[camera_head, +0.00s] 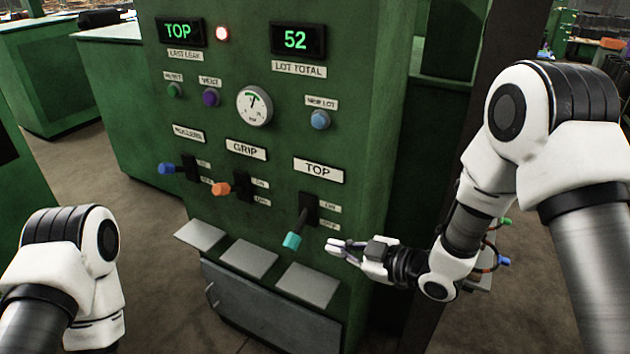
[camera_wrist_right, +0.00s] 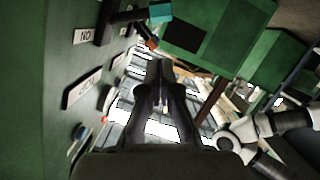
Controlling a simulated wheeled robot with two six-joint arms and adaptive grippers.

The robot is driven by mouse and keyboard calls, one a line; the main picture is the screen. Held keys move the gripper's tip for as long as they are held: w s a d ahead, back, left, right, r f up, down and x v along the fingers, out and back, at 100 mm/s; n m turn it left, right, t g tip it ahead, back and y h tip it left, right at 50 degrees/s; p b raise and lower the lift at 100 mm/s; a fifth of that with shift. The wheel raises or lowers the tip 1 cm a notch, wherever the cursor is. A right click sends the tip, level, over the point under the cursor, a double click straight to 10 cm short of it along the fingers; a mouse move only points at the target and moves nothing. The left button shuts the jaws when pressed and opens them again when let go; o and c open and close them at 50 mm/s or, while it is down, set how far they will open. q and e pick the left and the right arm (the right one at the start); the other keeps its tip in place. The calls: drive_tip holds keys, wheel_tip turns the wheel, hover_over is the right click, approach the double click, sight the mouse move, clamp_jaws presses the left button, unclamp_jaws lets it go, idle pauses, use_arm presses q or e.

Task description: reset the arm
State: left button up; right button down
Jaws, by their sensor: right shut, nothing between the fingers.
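My right arm (camera_head: 480,200) reaches in from the right in the head view. Its gripper (camera_head: 335,247) is shut and empty, just right of the teal-tipped TOP lever (camera_head: 292,240) and apart from it. In the right wrist view the shut fingers (camera_wrist_right: 160,75) point away from the camera, and a teal lever tip (camera_wrist_right: 158,11) shows beyond them at the top. My left arm (camera_head: 75,260) shows at the lower left; its gripper is out of the frame.
A green control panel (camera_head: 225,130) stands ahead with blue, orange and teal levers, buttons, a gauge and displays reading TOP and 52. Small grey plates (camera_head: 248,258) jut out below the levers. Green benches (camera_head: 50,75) stand at the back left. Floor is clear left of the panel.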

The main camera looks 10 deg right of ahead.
drive_tip(key=s+d+f+m+g+h+p, duration=0.1)
drive_tip(key=s+d+f+m+g+h, duration=0.15)
drive_tip(key=s+f, duration=0.6)
drive_tip(key=s+d+f+m+g+h+p, duration=0.15)
drive_tip(key=s+f+m+h, duration=0.35)
drive_tip(key=f, duration=0.7)
drive_tip(key=s+d+f+m+g+h, duration=0.1)
drive_tip(key=s+d+f+m+g, duration=0.1)
drive_tip(key=s, duration=0.6)
drive_tip(key=s+d+f+m+g+h, duration=0.2)
drive_tip(key=s+d+f+m+g, duration=0.1)
drive_tip(key=s+d, duration=0.4)
drive_tip(key=s+m+g, duration=0.1)
drive_tip(key=s+m, duration=0.1)
drive_tip(key=shift+s+d+m, duration=0.3)
drive_tip(key=shift+d+m, duration=0.05)
